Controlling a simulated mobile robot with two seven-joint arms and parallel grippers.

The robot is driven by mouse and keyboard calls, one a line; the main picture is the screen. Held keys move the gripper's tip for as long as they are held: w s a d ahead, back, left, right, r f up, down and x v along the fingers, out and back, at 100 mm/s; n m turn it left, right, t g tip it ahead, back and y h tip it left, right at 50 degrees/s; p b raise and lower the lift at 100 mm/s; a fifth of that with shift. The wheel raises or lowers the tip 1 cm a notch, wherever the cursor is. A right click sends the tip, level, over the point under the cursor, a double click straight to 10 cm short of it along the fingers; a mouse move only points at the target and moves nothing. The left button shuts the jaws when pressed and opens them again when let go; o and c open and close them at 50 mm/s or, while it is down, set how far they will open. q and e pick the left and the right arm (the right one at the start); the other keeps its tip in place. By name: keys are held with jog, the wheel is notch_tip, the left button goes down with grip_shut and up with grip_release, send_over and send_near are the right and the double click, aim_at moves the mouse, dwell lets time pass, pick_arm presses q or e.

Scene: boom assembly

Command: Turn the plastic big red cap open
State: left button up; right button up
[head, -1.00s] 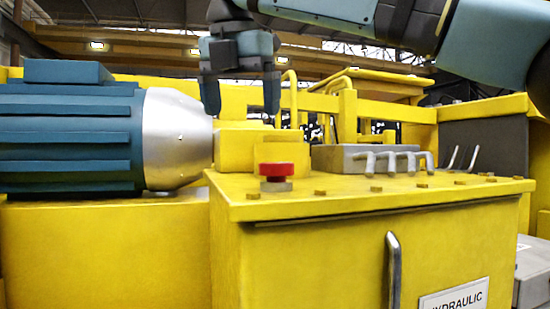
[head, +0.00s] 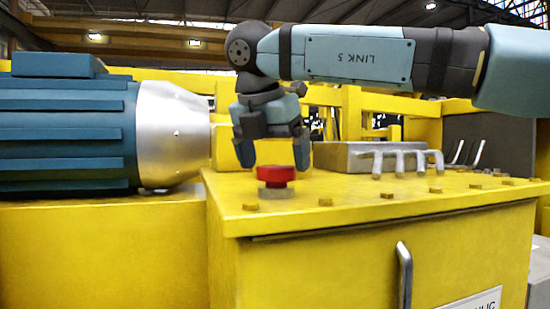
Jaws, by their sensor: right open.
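The big red cap (head: 276,175) sits on a grey round base (head: 276,192) on top of the yellow hydraulic box (head: 400,205), near its front left corner. My right gripper (head: 273,158) points down just above and around the cap in the picture. It is open, with one finger to the left of the cap and the other to the right. Whether the fingers touch the cap, or stand a little behind it, I cannot tell. My right arm reaches in from the right. My left gripper is not in view.
A blue motor with a silver cone (head: 170,135) stands close on the left. Bent metal handles (head: 402,160) and a grey block (head: 350,157) stand to the right on the box top. Bolts line the lid's front edge. Yellow rails are behind.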

jog(key=shift+w+f, duration=0.1)
jog(key=shift+f, duration=0.4)
jog(key=shift+w+d+f, duration=0.1)
jog(key=shift+w+f, duration=0.15)
jog(key=shift+w, duration=0.05)
jog(key=shift+s+r, duration=0.1)
jog(key=shift+s, duration=0.05)
jog(key=c, duration=0.9)
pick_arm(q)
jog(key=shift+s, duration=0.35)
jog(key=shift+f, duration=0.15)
